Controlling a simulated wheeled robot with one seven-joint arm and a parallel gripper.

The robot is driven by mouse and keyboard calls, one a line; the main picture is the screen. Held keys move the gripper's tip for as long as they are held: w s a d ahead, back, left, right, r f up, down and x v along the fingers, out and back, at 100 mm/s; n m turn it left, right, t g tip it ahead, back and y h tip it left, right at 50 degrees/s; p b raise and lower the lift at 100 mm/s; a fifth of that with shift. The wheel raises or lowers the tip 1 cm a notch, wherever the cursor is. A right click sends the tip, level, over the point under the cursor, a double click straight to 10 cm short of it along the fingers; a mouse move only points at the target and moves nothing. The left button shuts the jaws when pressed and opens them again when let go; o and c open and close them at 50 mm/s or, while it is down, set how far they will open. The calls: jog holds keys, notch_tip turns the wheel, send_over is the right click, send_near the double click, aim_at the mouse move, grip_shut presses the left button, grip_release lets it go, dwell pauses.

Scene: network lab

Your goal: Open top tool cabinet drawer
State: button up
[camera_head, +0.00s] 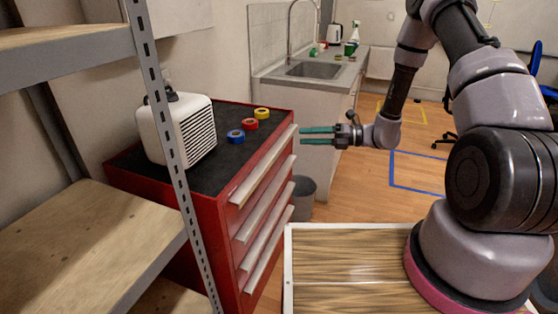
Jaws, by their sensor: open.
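The red tool cabinet (196,228) stands left of centre, with several drawers that have long pale handles on its right-hand face. The top drawer's handle (262,168) runs along the upper edge, and the drawer looks closed. My gripper (303,136) comes in from the right, with two green fingers spread apart and pointing left at the far end of the top drawer. The fingertips are close to that end of the handle. I cannot tell whether they touch it. Nothing shows between the fingers.
A white heater-like box (178,130) and blue (235,136), red (250,124) and yellow (262,113) tape rolls sit on the cabinet top. A metal-framed shelf (165,110) stands at the left front. A grey bin (302,198) stands behind the drawers. A sink counter (277,77) is at the back.

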aim_at(275, 159)
notch_tip(275, 159, down, 12)
jog(key=w+m+t, duration=0.1)
jog(key=m+t, duration=0.4)
jog(key=m, duration=0.3)
jog(key=x, duration=1)
jog(key=shift+w+r, duration=0.1)
jog(key=shift+w, duration=0.05)
jog(key=shift+c, duration=0.3)
grip_shut()
jog(key=shift+s+d, duration=0.1)
jog(key=shift+s, duration=0.1)
